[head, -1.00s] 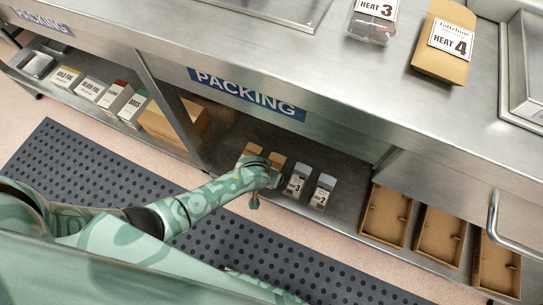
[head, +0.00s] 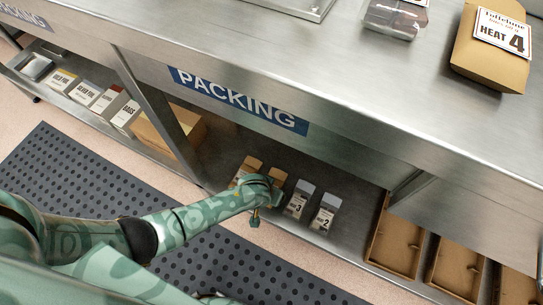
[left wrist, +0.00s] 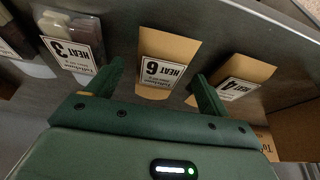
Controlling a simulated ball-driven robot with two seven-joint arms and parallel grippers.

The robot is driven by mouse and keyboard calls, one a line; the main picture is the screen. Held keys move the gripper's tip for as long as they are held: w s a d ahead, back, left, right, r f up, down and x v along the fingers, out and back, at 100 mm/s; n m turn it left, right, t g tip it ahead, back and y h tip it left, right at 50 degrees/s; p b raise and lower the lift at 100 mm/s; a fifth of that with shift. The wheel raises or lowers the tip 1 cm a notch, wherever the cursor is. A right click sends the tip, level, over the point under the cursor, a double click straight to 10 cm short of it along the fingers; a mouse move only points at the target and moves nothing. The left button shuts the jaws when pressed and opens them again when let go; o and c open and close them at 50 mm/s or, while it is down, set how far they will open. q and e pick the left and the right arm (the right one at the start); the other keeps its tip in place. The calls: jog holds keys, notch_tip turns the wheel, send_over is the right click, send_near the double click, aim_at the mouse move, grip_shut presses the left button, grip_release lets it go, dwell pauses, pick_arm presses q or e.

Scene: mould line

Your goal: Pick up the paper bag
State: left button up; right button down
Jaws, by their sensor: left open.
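Two brown paper bags stand side by side on the lower shelf in the head view, a left one (head: 251,163) and a right one (head: 278,175), partly hidden by my left gripper (head: 264,196). In the left wrist view the open left gripper (left wrist: 158,72) has its fingers on either side of a brown paper bag labelled HEAT 6 (left wrist: 166,48). I cannot tell whether they touch it. Another brown bag labelled HEAT 4 (left wrist: 240,78) is just right of the right finger. My right gripper is not in view.
Two clear packs (head: 299,204) (head: 325,212) stand right of the paper bags. Brown trays (head: 392,245) lie further right. A cardboard box (head: 160,135) and small boxes (head: 92,95) are left. The counter (head: 330,75) overhangs the shelf; another HEAT 4 bag (head: 488,60) lies on it.

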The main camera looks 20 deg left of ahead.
pick_arm(q)
jog(key=shift+w+f, duration=0.1)
jog(key=shift+w, duration=0.05)
jog(key=shift+c, duration=0.3)
jog(key=c, duration=1)
